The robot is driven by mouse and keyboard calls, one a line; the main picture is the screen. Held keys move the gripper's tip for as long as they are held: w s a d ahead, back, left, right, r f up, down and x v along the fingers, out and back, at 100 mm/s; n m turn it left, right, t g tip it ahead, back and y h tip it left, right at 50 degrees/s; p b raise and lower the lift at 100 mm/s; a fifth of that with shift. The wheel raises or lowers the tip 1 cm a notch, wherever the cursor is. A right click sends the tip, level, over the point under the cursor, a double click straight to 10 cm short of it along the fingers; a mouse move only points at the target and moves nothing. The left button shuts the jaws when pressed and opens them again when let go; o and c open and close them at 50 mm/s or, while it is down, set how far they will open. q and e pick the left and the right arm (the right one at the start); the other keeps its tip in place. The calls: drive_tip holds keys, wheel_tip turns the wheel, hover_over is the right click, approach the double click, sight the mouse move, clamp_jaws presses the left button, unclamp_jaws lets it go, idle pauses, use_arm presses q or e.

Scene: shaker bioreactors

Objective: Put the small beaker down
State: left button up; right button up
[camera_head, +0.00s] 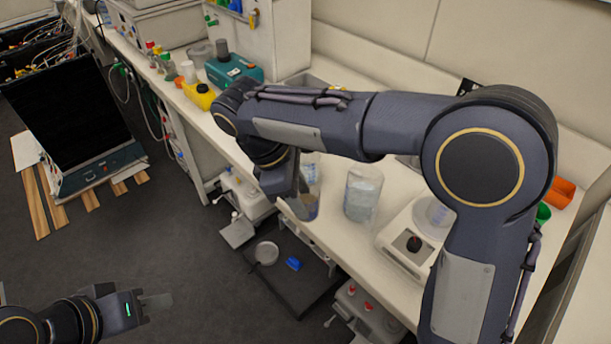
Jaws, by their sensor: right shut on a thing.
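My right arm reaches in from the right over the bench, and its gripper (298,188) points down near the bench's front edge. The wrist partly hides the beaker and fingertips, and I cannot tell whether the beaker's base touches the bench. My left gripper (158,300) is low at the bottom left over the floor, away from the bench.
A larger clear beaker (363,193) stands right of the held one. A white balance (408,243) with a clear vessel (437,212) on it is further right. A teal device (234,70) and a yellow container (199,94) stand at the back left. Some bench front (345,245) is bare.

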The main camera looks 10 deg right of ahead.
drive_tip(key=w+d+f+p, duration=0.1)
drive_tip(key=w+f, duration=0.2)
drive_tip(key=w, duration=0.1)
drive_tip(key=w+d+f+p, duration=0.1)
drive_tip(key=w+f, duration=0.2)
drive_tip(key=w+d+f+p, duration=0.1)
drive_tip(key=w+f, duration=0.2)
drive_tip(key=w, duration=0.1)
drive_tip(key=shift+w+d+f, duration=0.1)
drive_tip(key=shift+w+d, duration=0.2)
drive_tip(key=shift+d, duration=0.1)
wheel_tip(320, 180, down, 3)
drive_tip(key=shift+f, duration=0.1)
drive_tip(key=shift+f, duration=0.15)
drive_tip(key=o, duration=1)
drive_tip(key=shift+o, duration=0.4)
